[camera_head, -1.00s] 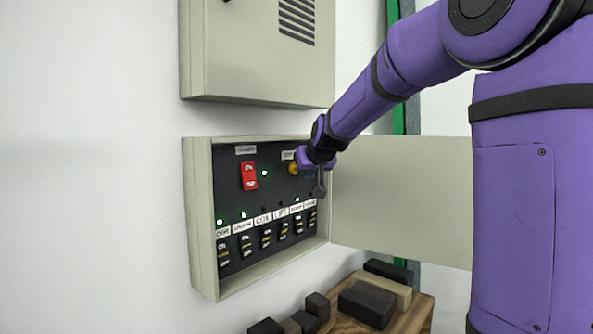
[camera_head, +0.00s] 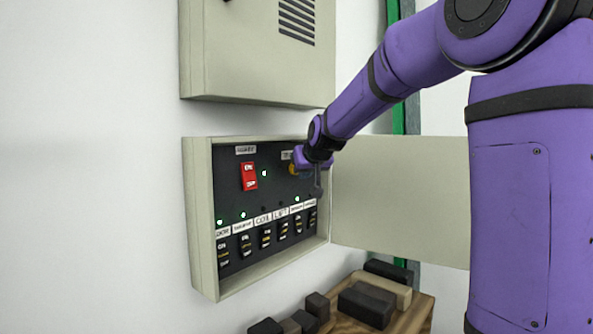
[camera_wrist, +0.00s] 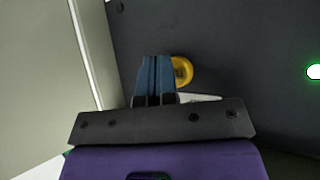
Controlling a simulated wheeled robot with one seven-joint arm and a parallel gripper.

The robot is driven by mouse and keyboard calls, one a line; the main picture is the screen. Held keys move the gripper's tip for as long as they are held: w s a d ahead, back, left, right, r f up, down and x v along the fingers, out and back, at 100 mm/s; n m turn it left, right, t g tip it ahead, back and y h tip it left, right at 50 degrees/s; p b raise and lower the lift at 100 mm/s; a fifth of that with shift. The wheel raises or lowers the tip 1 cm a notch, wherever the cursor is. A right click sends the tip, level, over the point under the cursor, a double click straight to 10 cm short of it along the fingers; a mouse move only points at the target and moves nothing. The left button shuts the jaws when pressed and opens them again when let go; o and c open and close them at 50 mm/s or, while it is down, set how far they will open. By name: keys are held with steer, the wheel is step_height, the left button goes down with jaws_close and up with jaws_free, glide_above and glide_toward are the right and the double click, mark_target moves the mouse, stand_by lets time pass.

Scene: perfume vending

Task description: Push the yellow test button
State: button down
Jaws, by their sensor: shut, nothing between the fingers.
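The yellow test button (camera_head: 292,169) sits at the upper right of the dark panel in the open wall box, partly hidden by my gripper in the head view. In the wrist view the yellow button (camera_wrist: 183,71) shows just right of my gripper's fingertips (camera_wrist: 155,62), which overlap its left edge. My gripper (camera_head: 300,162) is shut with nothing between its fingers. It is close to the panel at the button; I cannot tell whether the fingertips touch it.
Several small black switches (camera_head: 265,238) line the panel's lower part. The box door (camera_head: 400,200) stands open to the right. Blocks (camera_head: 368,303) lie on a wooden surface below.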

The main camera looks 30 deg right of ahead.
steer(key=shift+w+a, duration=0.15)
steer(key=shift+w, duration=0.25)
stand_by(0.7)
steer(key=shift+s+d, duration=0.3)
steer(key=shift+s, duration=0.5)
steer(key=s, duration=0.1)
steer(key=s+d, duration=0.1)
steer(key=s, duration=0.2)
steer(key=shift+s+d, duration=0.35)
stand_by(0.9)
